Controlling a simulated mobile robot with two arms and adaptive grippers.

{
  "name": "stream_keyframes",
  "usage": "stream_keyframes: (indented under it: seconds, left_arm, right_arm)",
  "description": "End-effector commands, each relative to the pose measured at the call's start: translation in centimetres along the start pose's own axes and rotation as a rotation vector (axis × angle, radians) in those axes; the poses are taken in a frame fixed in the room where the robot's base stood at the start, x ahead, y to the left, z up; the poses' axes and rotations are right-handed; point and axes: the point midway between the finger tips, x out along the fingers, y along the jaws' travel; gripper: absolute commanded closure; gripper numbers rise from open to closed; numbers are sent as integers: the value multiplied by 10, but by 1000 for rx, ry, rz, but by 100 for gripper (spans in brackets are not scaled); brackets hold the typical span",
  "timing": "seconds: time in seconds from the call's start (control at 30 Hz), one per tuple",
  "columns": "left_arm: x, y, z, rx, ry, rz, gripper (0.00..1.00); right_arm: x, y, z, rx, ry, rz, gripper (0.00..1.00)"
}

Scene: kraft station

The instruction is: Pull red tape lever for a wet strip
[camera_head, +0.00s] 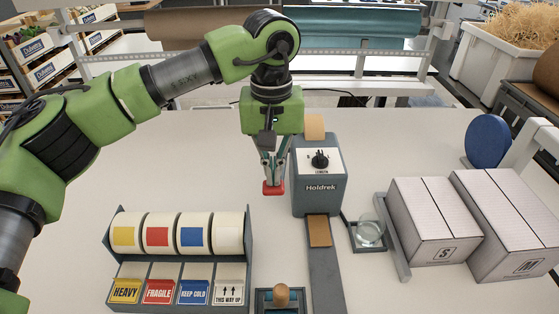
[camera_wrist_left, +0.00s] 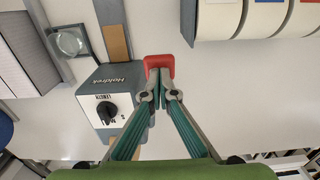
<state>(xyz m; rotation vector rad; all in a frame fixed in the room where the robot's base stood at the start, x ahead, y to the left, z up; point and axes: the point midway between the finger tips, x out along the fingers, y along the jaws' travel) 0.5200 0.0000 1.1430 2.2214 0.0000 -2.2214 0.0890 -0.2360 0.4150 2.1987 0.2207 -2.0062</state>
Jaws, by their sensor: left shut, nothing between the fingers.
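The grey Holdrek tape machine (camera_head: 318,190) stands mid-table with a black knob on its white top plate. A brown tape strip (camera_head: 319,231) lies at its front. The red lever tip (camera_head: 273,188) shows just left of the machine. My left gripper (camera_head: 272,178) points down with its fingertips right at the red tip. In the left wrist view the shut fingertips (camera_wrist_left: 158,88) meet the red tip (camera_wrist_left: 159,65); whether they touch it I cannot tell. The rest of the lever is hidden. My right gripper is not in view.
A label dispenser (camera_head: 247,240) with several rolls stands front left. A glass on a small tray (camera_head: 354,240) and two white cartons (camera_head: 433,215) stand right of the machine. A wooden-knobbed tool (camera_head: 282,296) is at the front. The table behind is mostly clear.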

Motion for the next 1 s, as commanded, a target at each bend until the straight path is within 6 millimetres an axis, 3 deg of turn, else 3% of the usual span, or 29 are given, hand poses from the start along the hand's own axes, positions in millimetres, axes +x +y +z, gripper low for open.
stream_keyframes:
  seconds: [0.63,1.0]
  left_arm:
    - [41,0,0,-1,1,0,100]
    - [44,0,0,-1,0,0,100]
  right_arm:
    - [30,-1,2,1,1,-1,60]
    - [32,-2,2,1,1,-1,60]
